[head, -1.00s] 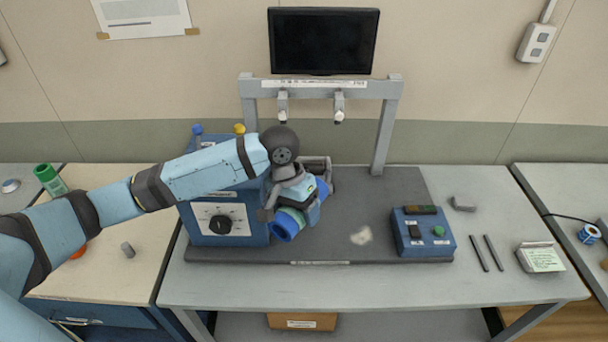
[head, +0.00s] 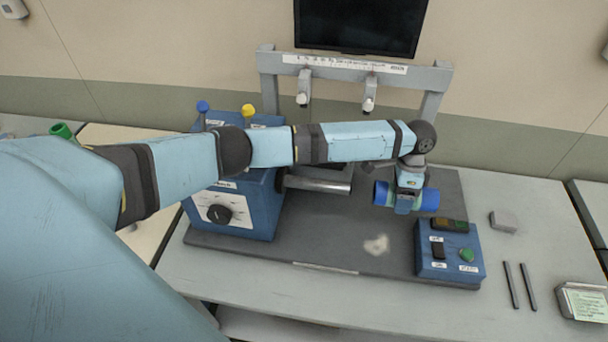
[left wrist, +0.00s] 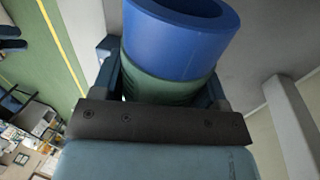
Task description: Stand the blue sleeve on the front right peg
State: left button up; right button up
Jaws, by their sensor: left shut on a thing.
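The blue sleeve (head: 431,200) is a short hollow cylinder with blue ends and a green band. My left gripper (head: 405,202) is shut on its middle and holds it lying roughly level, in front of the frame's right post. In the left wrist view, the sleeve (left wrist: 180,45) sits between the fingers, with its open blue end facing up the picture. The left gripper (left wrist: 165,85) grips around the green part. I cannot make out the front right peg in either view. My right gripper is not in view.
A blue machine housing (head: 262,200) with a dial stands left, with a bare metal roller (head: 320,184) projecting from it. A blue control box (head: 450,262) stands front right on the dark base plate (head: 330,235). A grey frame (head: 432,105) rises behind. The bench front is mostly clear.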

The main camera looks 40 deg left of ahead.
aim_at(328, 188)
pick_arm(q)
jog(key=shift+s+r, duration=0.1)
jog(key=s+a+p, duration=0.1)
jog(key=s+a, duration=0.1)
jog(key=a, duration=0.2)
jog(key=s+a+p, duration=0.1)
jog(key=a, duration=0.3)
jog(key=s+a+p, duration=0.1)
jog(key=s+a, duration=0.1)
jog(key=a, duration=0.2)
jog(key=shift+s+a, duration=0.1)
jog(key=shift+s, duration=0.25)
jog(key=shift+s+a+p, duration=0.2)
jog(key=shift+a+p, duration=0.15)
jog(key=shift+a, duration=0.05)
jog(key=a+p, duration=0.1)
jog(key=s+a+p, duration=0.1)
jog(key=a, duration=0.1)
jog(key=shift+s+a+r+p, duration=0.1)
jog(key=shift+s+p, duration=0.2)
jog(key=shift+p, duration=0.1)
jog(key=shift+f, duration=0.3)
jog(key=shift+f, duration=0.15)
jog(key=o, duration=1.2)
